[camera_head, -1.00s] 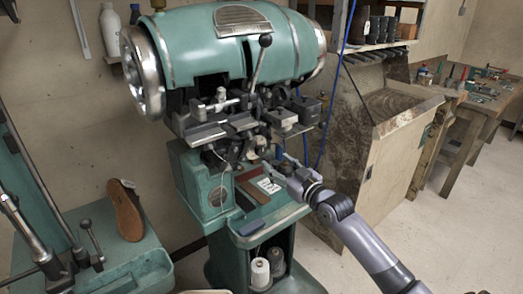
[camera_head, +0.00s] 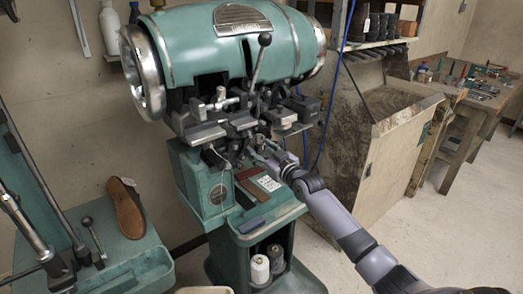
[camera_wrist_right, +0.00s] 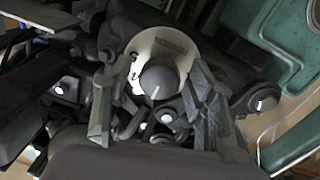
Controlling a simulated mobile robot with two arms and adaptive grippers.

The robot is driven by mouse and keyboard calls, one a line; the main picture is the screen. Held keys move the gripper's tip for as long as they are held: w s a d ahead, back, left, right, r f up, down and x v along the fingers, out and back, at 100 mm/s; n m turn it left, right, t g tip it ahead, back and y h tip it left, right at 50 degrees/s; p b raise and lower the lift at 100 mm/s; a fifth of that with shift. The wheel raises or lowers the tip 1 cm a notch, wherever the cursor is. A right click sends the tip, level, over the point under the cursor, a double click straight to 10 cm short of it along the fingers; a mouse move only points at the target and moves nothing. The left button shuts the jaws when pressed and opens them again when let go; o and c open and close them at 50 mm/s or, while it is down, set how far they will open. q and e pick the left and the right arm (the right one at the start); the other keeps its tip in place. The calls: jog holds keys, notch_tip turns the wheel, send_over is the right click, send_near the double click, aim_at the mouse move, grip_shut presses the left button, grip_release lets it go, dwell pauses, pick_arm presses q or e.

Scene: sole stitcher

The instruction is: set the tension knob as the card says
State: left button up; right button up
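The tension knob (camera_wrist_right: 160,82) is a grey round knob with a white pointer line, in front of a cream dial plate (camera_wrist_right: 146,46) with dark marks too small to read surely. The pointer slants down and slightly left in the right wrist view. My right gripper (camera_wrist_right: 155,88) is open, one finger on each side of the knob; the right finger is close to it, and contact cannot be told. In the head view my right gripper (camera_head: 268,152) is at the teal stitcher's (camera_head: 225,45) front, hiding the knob. The white card (camera_head: 268,183) lies on the ledge; its print is unreadable. My left gripper is out of view.
A lever (camera_head: 260,58) and metal parts crowd above my right gripper. A brown shoe sole (camera_head: 126,208) stands on the green bench at left. Open floor lies at right.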

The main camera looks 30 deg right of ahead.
jog(key=c, duration=1.1)
jog(key=shift+m, duration=0.3)
jog(key=m+p, duration=0.1)
jog(key=m, duration=0.2)
jog(key=shift+r, duration=0.1)
jog(key=shift+d+m+g+y+p, duration=0.1)
jog(key=shift+m+g+y+p, duration=0.2)
jog(key=shift+m, duration=2.2)
jog(key=shift+c, duration=0.3)
jog(key=o, duration=1.2)
